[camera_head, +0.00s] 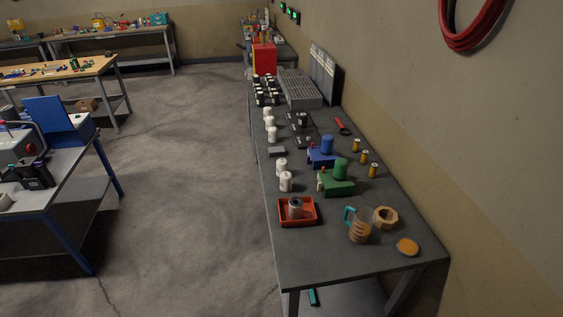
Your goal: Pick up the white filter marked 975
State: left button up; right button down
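Several small white cylinders that look like filters stand upright along the left edge of the long grey workbench (300,245). The nearest white filter (286,182) stands just behind a red tray, with another white filter (281,165) right behind it. Farther back is a group with a white filter (272,134) at its front. No marking can be read at this size, so I cannot tell which is 975. Neither of my grippers is in view.
The red tray (312,221) holds a grey metal part. A blue machine (324,158), a green machine (337,186), yellow cylinders (364,157) and a jug (359,225) stand to the right. The floor (190,190) left of the bench is clear. Another table (45,195) stands at left.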

aim_at(283, 163)
jog(key=i+j+z, duration=0.6)
jog(key=j+z, duration=0.3)
jog(key=i+j+z, duration=0.3)
jog(key=j, duration=0.2)
jog(key=j+z, duration=0.6)
jog(key=j, duration=0.25)
